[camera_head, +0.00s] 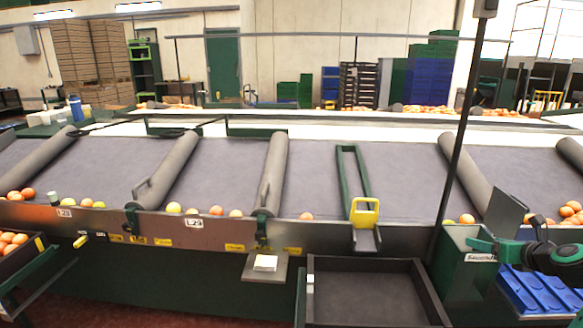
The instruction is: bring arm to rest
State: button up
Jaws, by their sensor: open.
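The grey sorting table (330,190) runs across the view, split into lanes by thick grey rollers (272,170). Several oranges and yellowish fruits lie along its front edge, among them a single orange (306,216) in the middle lane. More oranges (570,212) lie at the right end, and others sit in a crate (30,262) at the far left.
An empty dark tray (365,295) stands below the front edge. A yellow-handled piece (365,212) hangs at the edge. A dark post (462,130) rises before the table.

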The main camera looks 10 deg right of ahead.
jog(key=s+a+n+g+y, duration=0.1)
jog(key=s+a+n+g, duration=0.2)
jog(key=a+n, duration=0.55)
jog(key=s+a+n+g+y, duration=0.1)
jog(key=s+a+n+g, duration=0.3)
jog(key=a+n, duration=0.45)
jog(key=s+a+r+n+g, duration=0.2)
jog(key=s+a+r+n, duration=0.1)
jog(key=s+n, duration=0.4)
jog(key=s+a+r+n+g, duration=0.3)
jog(key=s+a+n, duration=0.2)
jog(key=s+n, duration=0.3)
jog(key=s, duration=0.4)
jog(key=shift+s+a, duration=0.15)
jog(key=shift+a, duration=0.25)
jog(key=shift+r, duration=0.1)
